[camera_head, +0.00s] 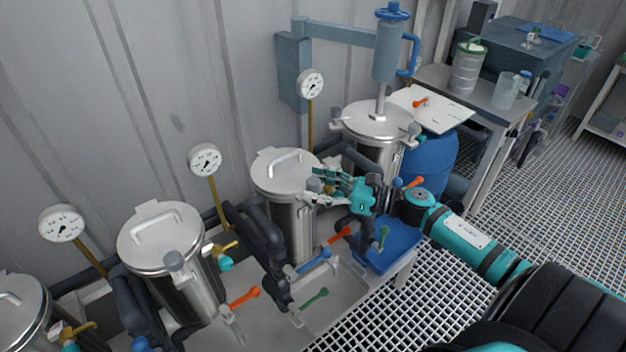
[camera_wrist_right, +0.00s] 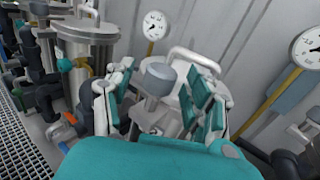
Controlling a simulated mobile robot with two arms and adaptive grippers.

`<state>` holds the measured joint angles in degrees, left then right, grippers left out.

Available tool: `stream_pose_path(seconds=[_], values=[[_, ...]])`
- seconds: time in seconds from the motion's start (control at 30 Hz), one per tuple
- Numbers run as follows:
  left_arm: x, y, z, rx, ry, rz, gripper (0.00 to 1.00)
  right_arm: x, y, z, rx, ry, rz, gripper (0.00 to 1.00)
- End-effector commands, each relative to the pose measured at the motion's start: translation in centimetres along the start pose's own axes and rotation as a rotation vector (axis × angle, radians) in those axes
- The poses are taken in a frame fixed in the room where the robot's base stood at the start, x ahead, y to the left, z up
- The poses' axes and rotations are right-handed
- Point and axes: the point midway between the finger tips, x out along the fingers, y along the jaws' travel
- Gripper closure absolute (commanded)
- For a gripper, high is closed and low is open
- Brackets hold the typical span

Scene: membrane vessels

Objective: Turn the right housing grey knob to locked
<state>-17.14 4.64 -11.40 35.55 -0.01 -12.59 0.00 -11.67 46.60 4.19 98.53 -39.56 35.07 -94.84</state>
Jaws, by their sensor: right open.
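The steel housing (camera_head: 284,178) in front of my right gripper has a flat lid with a bar handle. Its grey knob (camera_wrist_right: 160,76) shows in the wrist view, between the fingers of my right gripper (camera_head: 328,184). The fingers are open, one on each side of the knob, with gaps visible; I cannot tell whether either touches it. In the head view the fingers mostly hide this knob. The right arm reaches in from the lower right. My left gripper is not in view.
Other steel vessels stand to the left (camera_head: 165,250) and behind right (camera_head: 376,125). Dark pipes (camera_head: 268,245), orange-handled valves (camera_head: 243,298) and gauges (camera_head: 205,160) crowd the row. A blue tray (camera_head: 395,250) lies below the gripper. Open grating floor (camera_head: 450,290) lies to the right.

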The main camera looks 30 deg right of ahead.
Motion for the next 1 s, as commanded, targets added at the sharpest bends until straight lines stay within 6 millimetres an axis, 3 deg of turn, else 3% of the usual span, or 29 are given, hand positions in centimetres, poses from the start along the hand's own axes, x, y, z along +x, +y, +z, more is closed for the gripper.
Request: stream_pose_path(seconds=[0.13, 0.43, 0.83, 1.0], values=[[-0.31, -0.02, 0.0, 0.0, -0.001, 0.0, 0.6, 1.05, 0.0, 0.05, 0.0, 0.0, 0.0, 0.45], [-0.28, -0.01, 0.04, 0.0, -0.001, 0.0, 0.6, 1.23, 0.01, -0.03, 0.001, 0.0, 0.0, 0.45], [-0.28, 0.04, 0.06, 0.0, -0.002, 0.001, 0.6, 1.21, 0.03, -0.02, 0.001, 0.0, 0.0, 0.97], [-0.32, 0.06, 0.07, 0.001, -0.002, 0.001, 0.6, 1.2, 0.05, -0.01, 0.001, 0.0, -0.001, 1.0]])
